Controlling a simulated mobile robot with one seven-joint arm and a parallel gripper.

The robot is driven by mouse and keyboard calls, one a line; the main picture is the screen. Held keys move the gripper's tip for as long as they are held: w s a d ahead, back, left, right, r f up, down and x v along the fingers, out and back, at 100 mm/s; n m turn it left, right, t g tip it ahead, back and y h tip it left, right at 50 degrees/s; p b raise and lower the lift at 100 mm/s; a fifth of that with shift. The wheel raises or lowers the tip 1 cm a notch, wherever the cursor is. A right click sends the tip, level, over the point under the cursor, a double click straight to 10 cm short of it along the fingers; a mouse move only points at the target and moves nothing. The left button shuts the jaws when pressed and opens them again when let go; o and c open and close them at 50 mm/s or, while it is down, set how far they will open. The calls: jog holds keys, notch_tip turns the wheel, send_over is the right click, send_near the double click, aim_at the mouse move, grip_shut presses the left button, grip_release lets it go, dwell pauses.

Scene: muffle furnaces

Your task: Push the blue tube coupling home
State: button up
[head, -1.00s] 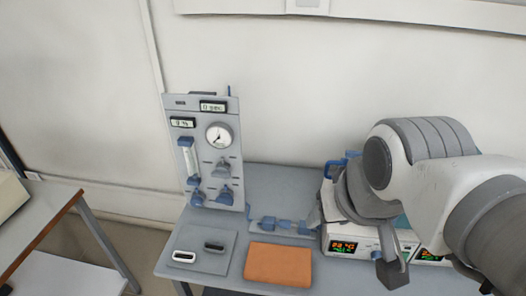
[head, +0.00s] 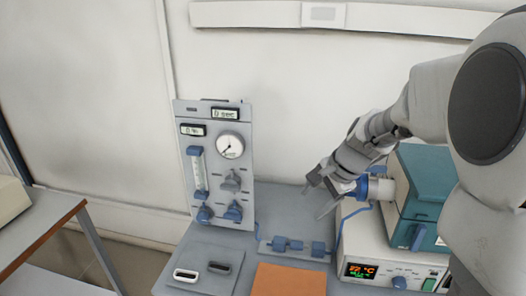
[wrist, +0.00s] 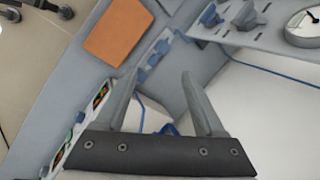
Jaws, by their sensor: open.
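A blue ring-shaped part (head: 376,188), probably the tube coupling, sits at the left end of a white cylinder on the side of the teal furnace (head: 422,188). A blue tube hangs near it. I cannot tell how far it is seated. My gripper (head: 316,202) is open and empty, left of this part, with its fingers pointing down and left. In the wrist view my gripper (wrist: 153,75) has its fingers spread with nothing between the tips. A small blue looped part (wrist: 168,129) shows between the finger bases, partly hidden.
A grey panel (head: 217,165) with gauge, displays and blue knobs stands at the left. An orange pad (head: 290,281) and a grey plate with black and white pieces (head: 203,270) lie in front. A controller (head: 388,262) supports the furnace.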

aim_at(294, 243)
jog(key=w+d+f+m+b, duration=0.2)
jog(key=w+f+m, duration=0.2)
jog(key=f, duration=0.4)
jog(key=w+d+f+m+b, duration=0.25)
jog(key=w+f, duration=0.25)
jog(key=f, duration=0.3)
jog(key=shift+m+y, duration=0.25)
jog(key=shift+y, duration=0.05)
jog(key=x, duration=1.7)
jog(key=shift+s+f, duration=0.15)
jog(key=shift+s, duration=0.05)
grip_shut()
